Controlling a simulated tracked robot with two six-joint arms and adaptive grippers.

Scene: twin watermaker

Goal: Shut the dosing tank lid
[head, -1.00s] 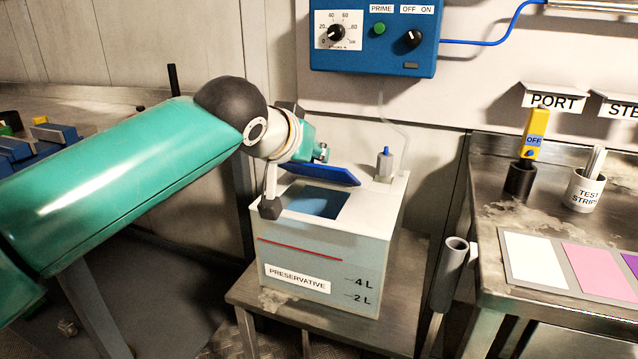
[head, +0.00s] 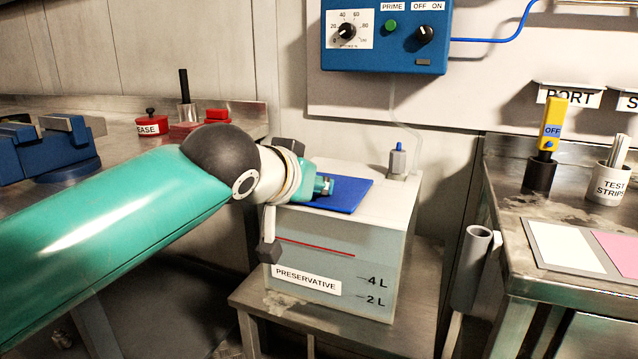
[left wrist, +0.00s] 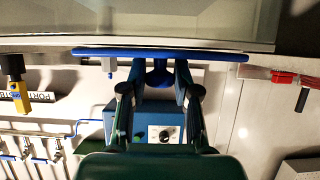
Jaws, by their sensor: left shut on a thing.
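The dosing tank (head: 330,255) is a pale, translucent box labelled PRESERVATIVE, standing on a low metal stand. Its blue lid (head: 345,194) lies flat over the opening in the tank top, and no gap shows. In the left wrist view, which is upside down, the lid (left wrist: 210,55) shows edge-on along the tank top. My left gripper (head: 325,186) is at the lid, its tips partly hidden by the wrist. In the left wrist view its fingers (left wrist: 160,78) are shut on the blue knob of the lid. My right gripper is not in view.
A blue dosing pump (head: 385,35) hangs on the wall above the tank. A small grey fitting with a blue tip (head: 398,160) stands on the tank's back corner. A grey tube holder (head: 472,265) and a metal bench (head: 510,225) are at the right.

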